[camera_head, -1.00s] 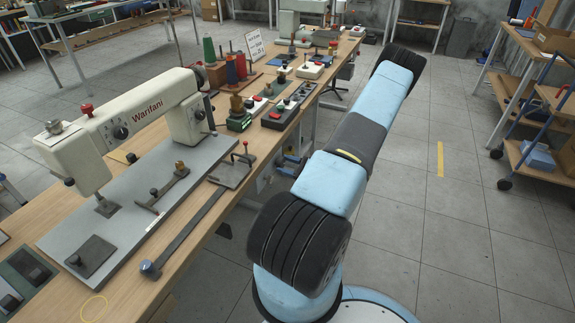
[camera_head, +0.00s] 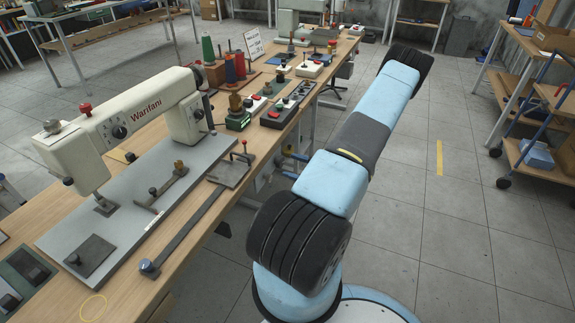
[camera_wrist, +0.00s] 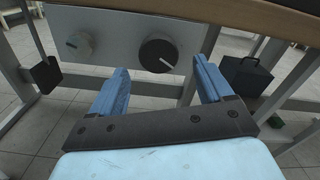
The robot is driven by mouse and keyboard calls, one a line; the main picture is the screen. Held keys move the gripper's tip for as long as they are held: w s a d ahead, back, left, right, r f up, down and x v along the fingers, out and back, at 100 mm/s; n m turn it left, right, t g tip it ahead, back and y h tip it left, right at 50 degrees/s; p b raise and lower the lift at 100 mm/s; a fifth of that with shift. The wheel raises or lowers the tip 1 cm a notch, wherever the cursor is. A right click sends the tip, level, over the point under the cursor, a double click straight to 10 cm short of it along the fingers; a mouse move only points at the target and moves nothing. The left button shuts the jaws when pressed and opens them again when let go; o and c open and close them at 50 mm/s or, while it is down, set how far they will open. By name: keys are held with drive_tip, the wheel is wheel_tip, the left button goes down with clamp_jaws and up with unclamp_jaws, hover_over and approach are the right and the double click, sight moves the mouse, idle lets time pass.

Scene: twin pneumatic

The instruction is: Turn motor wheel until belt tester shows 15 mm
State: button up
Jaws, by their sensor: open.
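In the wrist view, my gripper (camera_wrist: 158,70) is open, with its two blue fingers apart. A round black knob (camera_wrist: 158,53) with a white mark sits on a pale panel beyond and between the fingertips, and I see no contact. It may be the motor wheel. A smaller grey knob (camera_wrist: 80,45) is on the same panel to the left. In the head view, blue finger ends of my gripper (camera_head: 288,164) show beside the table's right edge; my arm hides the rest. I cannot identify the belt tester or read a value.
The wooden table (camera_head: 110,300) carries a cream sewing machine (camera_head: 125,115), control boxes and thread spools (camera_head: 235,68). In the wrist view, the table edge (camera_wrist: 250,15) runs above the panel, with metal legs at both sides. A dark box (camera_wrist: 245,76) stands at right.

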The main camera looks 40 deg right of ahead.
drive_tip(key=v, duration=1)
drive_tip(key=shift+s, duration=0.25)
drive_tip(key=shift+d, duration=0.1)
